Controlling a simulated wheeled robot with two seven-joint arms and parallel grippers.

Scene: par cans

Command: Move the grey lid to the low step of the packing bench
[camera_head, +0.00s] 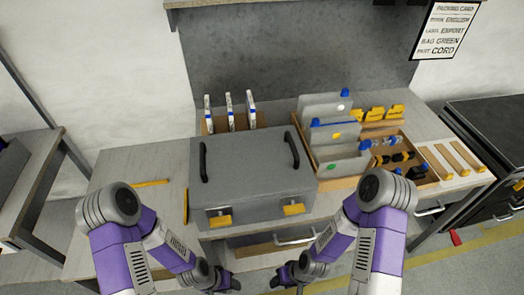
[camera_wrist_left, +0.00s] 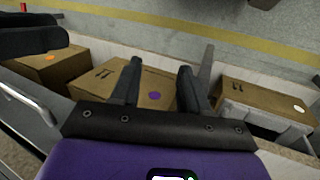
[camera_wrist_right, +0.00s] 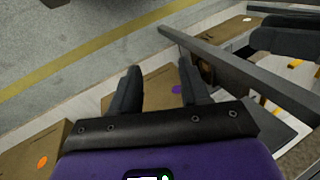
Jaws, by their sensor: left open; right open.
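The grey lid (camera_head: 250,155) sits on a grey case (camera_head: 262,210) on the packing bench. It has a black handle at its left and another at its right. Two yellow latches (camera_head: 220,221) show on the case front. A lower, pale bench surface (camera_head: 130,180), which looks like the low step, lies left of the case with a thin yellow item on it. My left gripper (camera_head: 228,284) and right gripper (camera_head: 284,277) are in front of the bench, below the lid and apart from it. Both are open and empty, and their fingers also show in the wrist views (camera_wrist_left: 158,85) (camera_wrist_right: 160,85).
Right of the case stand a wooden tray (camera_head: 355,184) of small parts and grey dividers. White upright packets (camera_head: 229,110) stand behind the lid. A dark cabinet (camera_head: 490,130) is at the right. Cardboard boxes (camera_wrist_left: 125,82) lie below my grippers. A drawer handle (camera_head: 295,240) juts out in front.

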